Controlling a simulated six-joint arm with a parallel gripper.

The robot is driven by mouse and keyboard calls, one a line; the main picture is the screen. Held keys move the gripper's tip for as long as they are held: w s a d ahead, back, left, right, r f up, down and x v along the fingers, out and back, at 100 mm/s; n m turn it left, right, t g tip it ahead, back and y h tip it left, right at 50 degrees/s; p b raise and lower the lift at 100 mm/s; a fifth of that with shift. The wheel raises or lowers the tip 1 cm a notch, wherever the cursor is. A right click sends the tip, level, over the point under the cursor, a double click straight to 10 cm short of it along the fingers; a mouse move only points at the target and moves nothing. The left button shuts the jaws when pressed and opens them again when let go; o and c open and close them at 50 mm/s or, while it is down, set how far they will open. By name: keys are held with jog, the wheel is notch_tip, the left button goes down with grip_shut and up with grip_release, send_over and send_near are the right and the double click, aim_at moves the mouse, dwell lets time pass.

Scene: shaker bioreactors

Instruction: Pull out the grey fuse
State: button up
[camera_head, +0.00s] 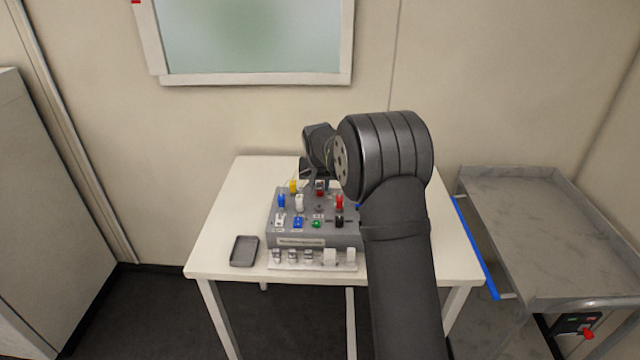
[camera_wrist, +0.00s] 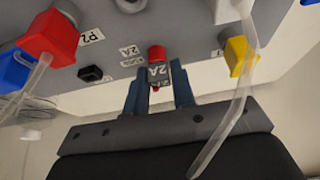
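My gripper (camera_wrist: 160,88) is open, its two blue-grey fingers on either side of a small fuse (camera_wrist: 156,72). That fuse has a red end and a pale grey face marked 2A. It sits at the edge of the grey device panel (camera_wrist: 115,57), with what looks like a narrow gap to each finger. I cannot tell for sure whether this is the grey fuse. In the head view the device (camera_head: 283,239) stands on the white table, and my arm hides its right part. My gripper (camera_head: 312,177) is at its back edge, mostly hidden.
Yellow (camera_wrist: 236,55), red (camera_wrist: 50,37) and blue (camera_wrist: 12,70) connectors stand near the gripper, and a clear tube (camera_wrist: 228,110) crosses on its right. A black plug (camera_wrist: 90,73) is to its left. A dark tray (camera_head: 244,251) lies left of the device.

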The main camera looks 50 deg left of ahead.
jog(key=c, duration=0.4)
jog(key=o, duration=1)
jog(key=v, duration=1.7)
jog(key=shift+r, duration=0.2)
jog(key=x, duration=1.7)
jog(key=shift+f, duration=0.2)
jog(key=shift+d+r, duration=0.1)
jog(key=shift+r, duration=0.25)
jog(key=shift+s, duration=0.1)
